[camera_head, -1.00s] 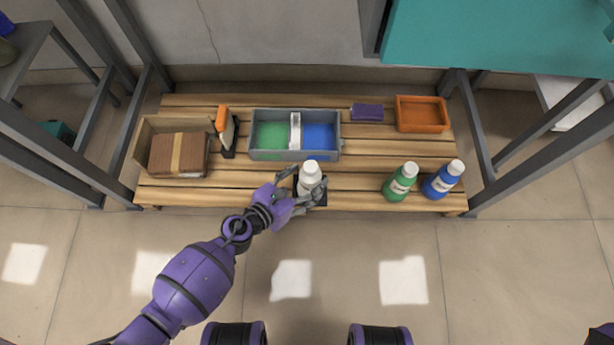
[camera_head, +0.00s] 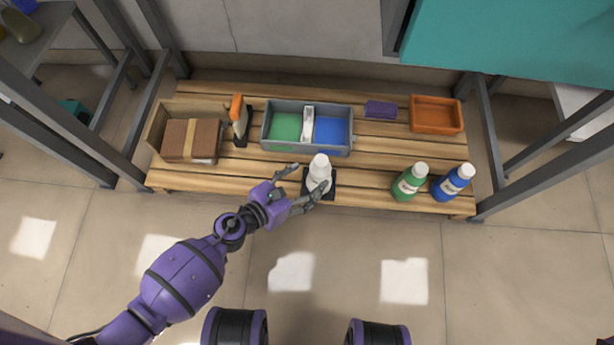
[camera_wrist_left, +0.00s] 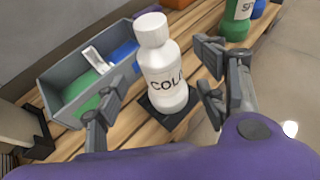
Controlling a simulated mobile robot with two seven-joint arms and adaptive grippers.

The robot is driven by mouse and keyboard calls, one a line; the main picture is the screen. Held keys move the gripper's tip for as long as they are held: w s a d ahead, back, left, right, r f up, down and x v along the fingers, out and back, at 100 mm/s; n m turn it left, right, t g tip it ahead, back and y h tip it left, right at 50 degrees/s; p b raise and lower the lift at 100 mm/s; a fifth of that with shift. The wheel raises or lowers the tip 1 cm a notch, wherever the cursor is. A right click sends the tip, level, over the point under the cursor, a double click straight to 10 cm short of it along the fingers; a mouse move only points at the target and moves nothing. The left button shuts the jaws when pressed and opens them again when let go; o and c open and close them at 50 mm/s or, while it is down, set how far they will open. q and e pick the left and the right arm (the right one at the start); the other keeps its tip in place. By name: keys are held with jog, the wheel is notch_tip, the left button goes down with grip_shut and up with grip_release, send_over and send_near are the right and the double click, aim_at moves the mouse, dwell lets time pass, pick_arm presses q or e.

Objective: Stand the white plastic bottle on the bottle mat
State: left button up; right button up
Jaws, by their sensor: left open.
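The white plastic bottle (camera_head: 319,172) stands upright on the black bottle mat (camera_head: 328,194) near the front edge of the slatted bench. In the left wrist view the gripper (camera_wrist_left: 163,88) has fingers to either side of the bottle, with visible gaps. My right gripper is not in view.
A grey two-part tray (camera_head: 265,140) with green and blue sections lies behind the bottle. A green bottle (camera_head: 409,183) and a blue bottle (camera_head: 452,184) stand to the right. A wooden box (camera_head: 153,130), an orange tray (camera_head: 436,131) and a purple block (camera_head: 380,109) are also on the bench.

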pick_arm(q)
jog(key=shift+s+a+r, duration=0.3)
jog(key=shift+s+a, duration=0.1)
jog(key=shift+s, duration=0.1)
jog(key=v, duration=1.2)
dwell(0.4)
